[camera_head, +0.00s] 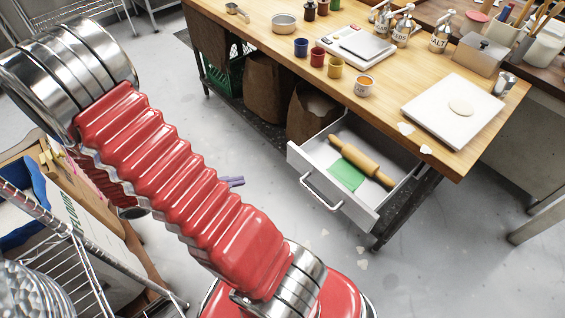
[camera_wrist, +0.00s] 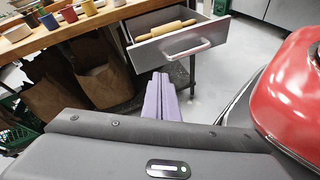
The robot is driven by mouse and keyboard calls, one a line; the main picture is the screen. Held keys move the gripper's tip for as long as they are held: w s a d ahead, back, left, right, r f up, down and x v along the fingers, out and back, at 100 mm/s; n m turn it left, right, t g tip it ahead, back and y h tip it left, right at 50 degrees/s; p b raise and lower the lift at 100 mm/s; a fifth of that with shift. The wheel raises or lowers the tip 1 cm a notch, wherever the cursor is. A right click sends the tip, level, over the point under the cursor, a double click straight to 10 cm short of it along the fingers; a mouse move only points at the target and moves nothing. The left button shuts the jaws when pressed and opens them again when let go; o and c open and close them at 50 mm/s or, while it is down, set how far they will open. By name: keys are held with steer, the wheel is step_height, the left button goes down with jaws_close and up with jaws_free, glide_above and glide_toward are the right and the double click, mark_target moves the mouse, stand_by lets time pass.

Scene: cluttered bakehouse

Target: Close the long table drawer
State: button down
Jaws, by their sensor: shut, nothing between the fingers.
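The long table's drawer (camera_head: 299,161) stands pulled out under the table's near right part, its grey front and bar handle (camera_head: 321,193) facing me. A wooden rolling pin (camera_head: 361,160) and a green sheet (camera_head: 346,174) lie in it. The wrist view shows the drawer front (camera_wrist: 148,56) and handle (camera_wrist: 187,51) beyond my gripper. My gripper (camera_wrist: 160,92) has purple fingers, shut with nothing between them. In the head view, the purple fingertips (camera_head: 234,181) show left of the drawer front, apart from it. My red arm hides the rest of the gripper there.
The long table (camera_head: 391,118) holds cups, a scale, shakers and a white board (camera_head: 453,110). Paper sacks (camera_head: 268,92) and a green crate (camera_head: 225,78) stand beneath. A wire rack (camera_head: 75,265) is at lower left. Grey floor lies open before the drawer.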

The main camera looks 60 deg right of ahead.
mark_target(291, 156)
steer(key=s+d+f+n+t+h, duration=0.1)
steer(key=d+f+n+h, duration=0.4)
steer(key=f+n, duration=0.2)
step_height(291, 156, down, 2)
steer(key=shift+f+h, duration=0.25)
steer(key=shift+h, duration=0.15)
steer(key=shift+s+d, duration=0.1)
steer(key=shift+d, duration=0.15)
steer(key=shift+x, duration=6.85)
steer(key=shift+f, duration=0.1)
steer(key=shift+d, duration=0.2)
